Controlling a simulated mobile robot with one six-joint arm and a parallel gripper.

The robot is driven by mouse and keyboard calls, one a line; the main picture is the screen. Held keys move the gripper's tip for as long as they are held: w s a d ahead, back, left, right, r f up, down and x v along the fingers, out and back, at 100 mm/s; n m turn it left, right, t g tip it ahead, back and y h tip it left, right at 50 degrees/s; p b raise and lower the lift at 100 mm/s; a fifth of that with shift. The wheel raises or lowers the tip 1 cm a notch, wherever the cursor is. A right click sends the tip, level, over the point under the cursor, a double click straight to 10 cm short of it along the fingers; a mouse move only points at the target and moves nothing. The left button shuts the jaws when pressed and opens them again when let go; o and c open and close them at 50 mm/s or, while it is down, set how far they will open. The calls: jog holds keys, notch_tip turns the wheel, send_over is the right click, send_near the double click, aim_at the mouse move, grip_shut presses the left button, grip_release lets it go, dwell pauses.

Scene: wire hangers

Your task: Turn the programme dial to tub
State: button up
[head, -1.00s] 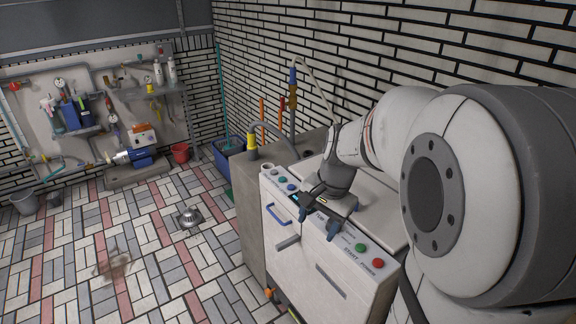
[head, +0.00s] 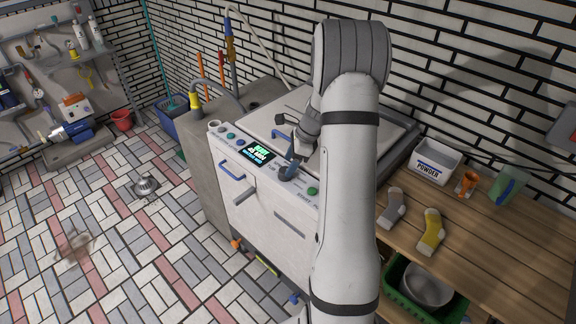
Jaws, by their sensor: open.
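The white washing machine (head: 262,212) stands in the middle of the head view, with a control panel along its top front edge. A dark round knob, apparently the programme dial (head: 287,174), sits on the panel right of the lit display (head: 260,153). My gripper (head: 285,152) is over the panel, with blue-grey fingers open and pointing down. One finger reaches close above the dial; I cannot tell whether it touches. The dial's pointer and its printed marks are too small or covered to read.
A green button (head: 312,191) lies right of the dial, and several small buttons lie left of the display. A blue handle (head: 232,171) juts from the front. At right, a wooden bench (head: 480,235) bears socks (head: 431,232) and a powder box (head: 436,162).

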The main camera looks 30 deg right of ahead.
jog(key=shift+x, duration=1.4)
jog(key=shift+c, duration=0.6)
jog(key=c, duration=0.9)
